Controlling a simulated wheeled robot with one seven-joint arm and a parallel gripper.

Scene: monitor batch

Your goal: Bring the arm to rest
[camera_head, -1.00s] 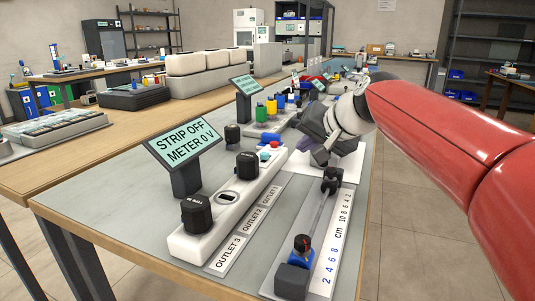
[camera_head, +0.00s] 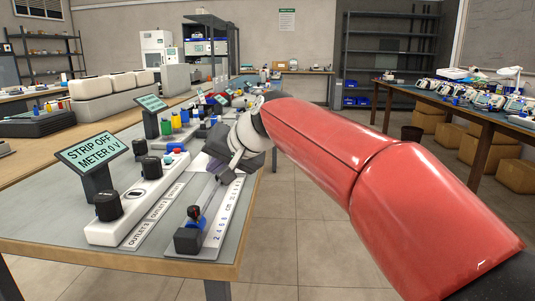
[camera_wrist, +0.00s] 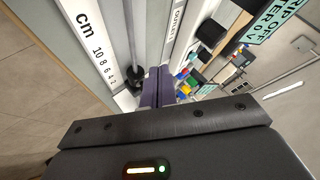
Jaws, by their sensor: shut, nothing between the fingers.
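My red arm crosses the right half of the head view and reaches left over the bench. My gripper (camera_head: 214,166) hangs low over the bench, above the far part of a slide rail with a cm scale (camera_head: 226,210). In the wrist view its two purple fingers (camera_wrist: 157,88) are together with nothing between them. The scale strip (camera_wrist: 92,45) runs beside the fingers there, with a dark slider (camera_wrist: 122,90) close by. I cannot tell whether the fingers touch anything.
A white outlet strip (camera_head: 130,212) with black knobs lies left of the rail. A sign (camera_head: 90,153) reads "STRIP OFF METER 0 V". Coloured bottles (camera_head: 177,121) stand behind. Open floor (camera_head: 310,220) lies right of the bench; another table (camera_head: 480,112) stands at far right.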

